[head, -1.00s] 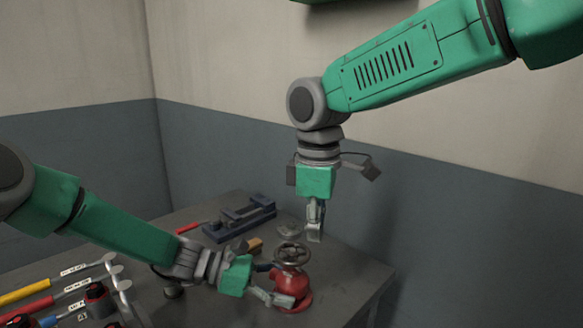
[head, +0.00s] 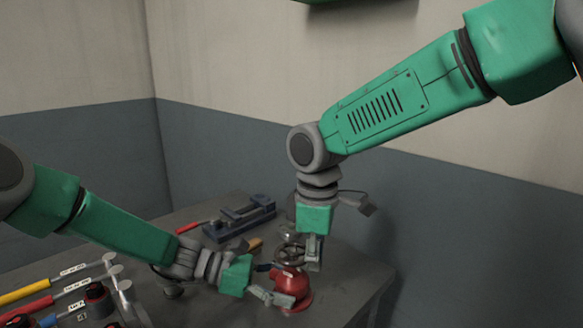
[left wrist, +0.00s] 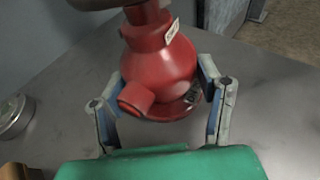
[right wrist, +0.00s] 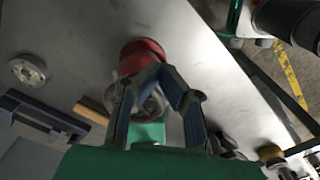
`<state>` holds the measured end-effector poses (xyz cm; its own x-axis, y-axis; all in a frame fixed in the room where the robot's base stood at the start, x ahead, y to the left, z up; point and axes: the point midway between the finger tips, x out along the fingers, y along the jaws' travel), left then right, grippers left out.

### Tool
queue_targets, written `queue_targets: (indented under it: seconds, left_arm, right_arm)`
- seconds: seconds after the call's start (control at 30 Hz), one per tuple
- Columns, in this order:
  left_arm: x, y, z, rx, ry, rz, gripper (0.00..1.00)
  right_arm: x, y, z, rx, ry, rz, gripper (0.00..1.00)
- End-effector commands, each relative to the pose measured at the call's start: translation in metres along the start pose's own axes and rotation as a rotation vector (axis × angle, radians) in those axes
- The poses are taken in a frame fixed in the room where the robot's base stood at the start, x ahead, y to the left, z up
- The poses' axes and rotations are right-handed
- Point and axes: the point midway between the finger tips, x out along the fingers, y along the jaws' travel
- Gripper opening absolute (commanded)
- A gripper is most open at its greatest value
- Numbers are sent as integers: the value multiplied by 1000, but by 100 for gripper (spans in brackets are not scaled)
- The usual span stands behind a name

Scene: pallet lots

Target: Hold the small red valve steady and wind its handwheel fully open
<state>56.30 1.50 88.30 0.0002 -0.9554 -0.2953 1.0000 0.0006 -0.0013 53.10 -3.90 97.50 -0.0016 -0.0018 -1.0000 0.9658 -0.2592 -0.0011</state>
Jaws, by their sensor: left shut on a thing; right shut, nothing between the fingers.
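The red valve (head: 297,290) stands upright on the grey bench, with its dark metal handwheel (head: 290,254) on top. My left gripper (head: 282,297) is shut on the valve's red body; the left wrist view shows a finger on each side of the body (left wrist: 160,62). My right gripper (head: 313,264) points down at the right side of the handwheel, shut with nothing between its fingers. In the right wrist view its fingers partly hide the handwheel (right wrist: 151,108); whether they touch the rim I cannot tell.
A blue vise (head: 240,222) lies behind the valve. A round metal flange (right wrist: 28,72) lies nearby. Several tools with yellow handles (head: 22,292) and red handles fill the bench's left front. The bench edge is close on the valve's right.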

Motion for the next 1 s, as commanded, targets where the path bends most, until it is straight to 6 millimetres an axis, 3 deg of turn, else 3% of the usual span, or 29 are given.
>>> queue_targets:
  seconds: [0.53,1.0]
  left_arm:
    - [1,-1,2,2,-4,-4,43]
    - [1,-2,1,1,-3,-5,41]
  right_arm:
    - [0,2,-4,-2,4,1,0]
    - [0,16,0,0,3,3,0]
